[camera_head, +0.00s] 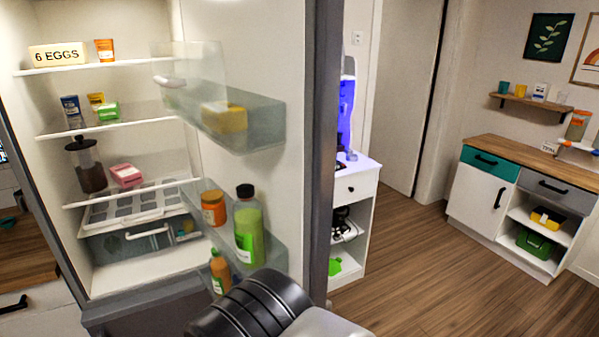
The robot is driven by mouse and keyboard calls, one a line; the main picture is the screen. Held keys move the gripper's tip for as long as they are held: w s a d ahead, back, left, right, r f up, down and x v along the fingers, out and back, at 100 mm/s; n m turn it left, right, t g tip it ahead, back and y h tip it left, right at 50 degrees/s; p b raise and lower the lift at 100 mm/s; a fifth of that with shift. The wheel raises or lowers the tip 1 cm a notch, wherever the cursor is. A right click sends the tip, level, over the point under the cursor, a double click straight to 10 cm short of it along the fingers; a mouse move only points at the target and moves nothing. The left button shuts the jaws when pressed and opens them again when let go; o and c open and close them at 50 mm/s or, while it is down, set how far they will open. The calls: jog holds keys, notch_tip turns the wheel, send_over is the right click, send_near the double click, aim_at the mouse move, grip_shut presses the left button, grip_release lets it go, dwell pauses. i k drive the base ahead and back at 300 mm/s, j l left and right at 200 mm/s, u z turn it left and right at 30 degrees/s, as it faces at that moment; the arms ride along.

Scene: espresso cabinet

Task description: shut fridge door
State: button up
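The fridge stands open at the left of the head view. Its door (323,140) is swung wide, with the inner side and shelves facing me and its dark grey edge upright near the middle. The door bins hold a yellow block (223,117), an orange-lidded jar (213,208), a bottle of green liquid (248,228) and an orange bottle (219,270). The fridge interior (140,262) shows shelves with an egg box (57,54), small packs and a dark jar (90,165). My arm shows at the bottom centre, in front of the door's lower part. My gripper is not visible.
A white cabinet (357,187) with a blue-lit object (346,110) stands just right of the door. A wood-topped cabinet (499,205) stands at the far right. The wooden floor (430,270) between them is clear. A counter with a drawer (30,302) is at the lower left.

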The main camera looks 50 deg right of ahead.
aim_at(280, 61)
jog(key=l, duration=0.6)
jog(key=k+l+u, duration=0.15)
jog(key=l, duration=1)
jog(key=k+l+u, duration=0.1)
jog(key=l, duration=0.45)
jog(key=i+l+u, duration=0.35)
jog(key=l+u, duration=0.2)
jog(key=l, duration=0.2)
jog(key=k+j+z, duration=0.15)
jog(key=j, duration=0.25)
jog(key=k+j+z, duration=0.2)
jog(key=j, duration=0.2)
